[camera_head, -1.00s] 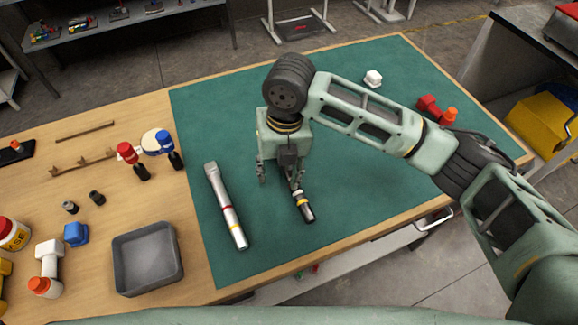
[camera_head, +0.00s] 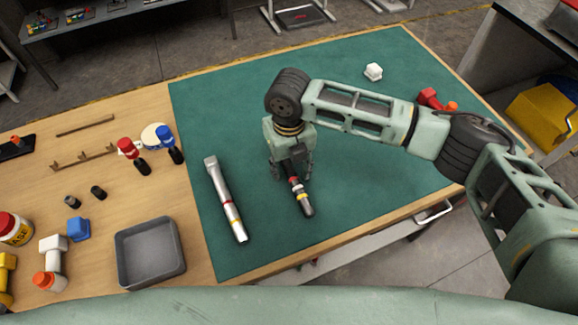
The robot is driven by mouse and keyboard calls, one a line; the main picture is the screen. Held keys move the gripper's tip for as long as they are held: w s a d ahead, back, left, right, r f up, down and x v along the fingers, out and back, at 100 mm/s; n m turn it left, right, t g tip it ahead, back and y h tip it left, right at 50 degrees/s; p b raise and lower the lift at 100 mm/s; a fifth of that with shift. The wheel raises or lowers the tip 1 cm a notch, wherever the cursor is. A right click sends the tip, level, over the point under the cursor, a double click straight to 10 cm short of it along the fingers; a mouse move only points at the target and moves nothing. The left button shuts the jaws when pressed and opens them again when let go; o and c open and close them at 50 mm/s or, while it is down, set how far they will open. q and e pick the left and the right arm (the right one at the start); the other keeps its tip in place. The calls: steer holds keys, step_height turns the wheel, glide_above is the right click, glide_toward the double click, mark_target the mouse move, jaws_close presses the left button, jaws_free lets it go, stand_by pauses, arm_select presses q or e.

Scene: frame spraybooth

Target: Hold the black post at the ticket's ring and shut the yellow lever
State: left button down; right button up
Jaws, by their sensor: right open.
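A dark post (camera_head: 307,209) with red, white and yellow rings is on the green mat, its near end clear of my right gripper. My right gripper (camera_head: 292,177) is open over the post's far part, near the red ring. The fingers are mostly hidden by the gripper body, so I cannot tell whether they touch the post. A silver rod (camera_head: 222,190) with red and yellow bands lies apart to the left. A yellow piece (camera_head: 6,272) is cut off at the left edge; I cannot tell if it is the lever. I see no ticket. My left gripper is out of view.
A grey tray (camera_head: 149,286), a blue block (camera_head: 78,229) and red- (camera_head: 128,147) and blue-topped (camera_head: 165,136) pieces stand on the wood at left. The mat's right half is clear beneath my arm.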

steer(key=shift+c, duration=0.4)
jaws_close()
steer(key=shift+r, duration=0.1)
